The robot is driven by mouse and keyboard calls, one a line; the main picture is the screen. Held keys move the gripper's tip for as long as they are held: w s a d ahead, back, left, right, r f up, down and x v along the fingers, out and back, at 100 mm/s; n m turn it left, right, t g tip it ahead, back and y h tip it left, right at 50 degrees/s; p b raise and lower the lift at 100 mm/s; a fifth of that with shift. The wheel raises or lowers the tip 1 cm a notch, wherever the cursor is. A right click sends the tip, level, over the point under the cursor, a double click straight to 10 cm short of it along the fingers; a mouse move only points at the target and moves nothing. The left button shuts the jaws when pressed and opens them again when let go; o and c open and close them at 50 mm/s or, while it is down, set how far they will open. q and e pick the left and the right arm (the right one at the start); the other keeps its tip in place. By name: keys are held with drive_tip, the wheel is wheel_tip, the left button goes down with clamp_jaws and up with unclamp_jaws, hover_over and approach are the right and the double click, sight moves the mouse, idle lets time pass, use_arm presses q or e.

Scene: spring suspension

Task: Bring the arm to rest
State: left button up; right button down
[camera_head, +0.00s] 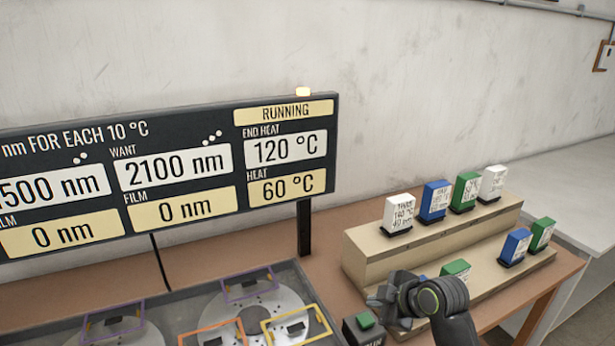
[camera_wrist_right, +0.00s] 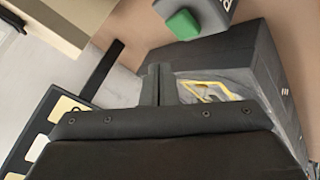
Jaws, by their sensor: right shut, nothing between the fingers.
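My right gripper (camera_head: 385,303) is in front of the stepped beige rack, near the green button box. In the right wrist view its two fingers (camera_wrist_right: 157,84) are together with nothing between them. The green button (camera_head: 365,320) sits on a dark box beside the gripper; it also shows in the right wrist view (camera_wrist_right: 183,25), apart from the fingers. The dark display board (camera_head: 180,178) reads RUNNING, end heat 120 °C, heat 60 °C, and film 0 nm. My left gripper is not in view.
The beige rack (camera_head: 375,255) holds several white, blue and green labelled blocks. A grey tray (camera_head: 295,272) with round discs and coloured frames lies at the lower left. A pale counter (camera_head: 570,190) stands at right.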

drive_tip(key=s+d+f+m+g+h, duration=0.1)
drive_tip(key=s+d+f+m+h, duration=0.25)
drive_tip(key=s, duration=0.55)
drive_tip(key=s+d+f+m+g, duration=0.1)
drive_tip(key=s+d+f+m, duration=0.2)
drive_tip(key=s+f+m, duration=0.35)
drive_tip(key=s+d+f+m+g+h, duration=0.1)
drive_tip(key=s+d+m, duration=0.2)
drive_tip(key=s, duration=0.7)
drive_tip(key=s+d+m+g+h, duration=0.1)
drive_tip(key=s+d+m+h, duration=0.15)
drive_tip(key=s, duration=0.75)
wheel_tip(320, 180, down, 28)
drive_tip(key=d+g+y+b, duration=0.1)
drive_tip(key=b, duration=0.1)
drive_tip(key=s+a+f+g+b, duration=0.1)
drive_tip(key=s+f, duration=1.3)
drive_tip(key=f, duration=0.2)
drive_tip(key=shift+s+g+y+b, duration=0.3)
drive_tip(key=shift+b, duration=0.05)
